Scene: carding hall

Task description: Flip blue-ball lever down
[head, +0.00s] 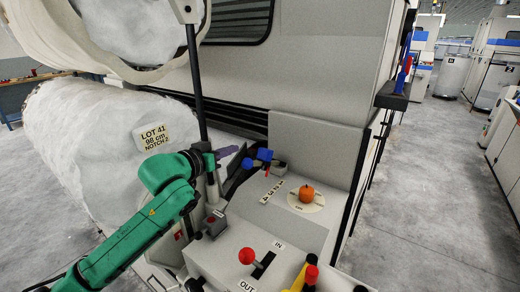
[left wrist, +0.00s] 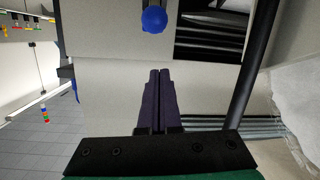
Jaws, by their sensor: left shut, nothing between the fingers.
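My left gripper (head: 232,150) comes in from the left on a green arm, its dark purple fingers shut and empty. In the left wrist view the fingers (left wrist: 158,78) lie together and point toward a blue ball (left wrist: 154,19) at the top, with a gap between. In the head view a blue ball (head: 247,163) sits just below and right of the fingertips, and a second blue piece (head: 264,154) is beside it. I cannot tell which belongs to the lever, and its stem is hard to make out. My right gripper is not in view.
An orange knob (head: 306,193) on a round dial and a red-ball lever (head: 247,256) in an IN/OUT slot are on the console. A dark upright post (head: 194,85) stands close to my left gripper. A white fibre roll (head: 85,150) is at left.

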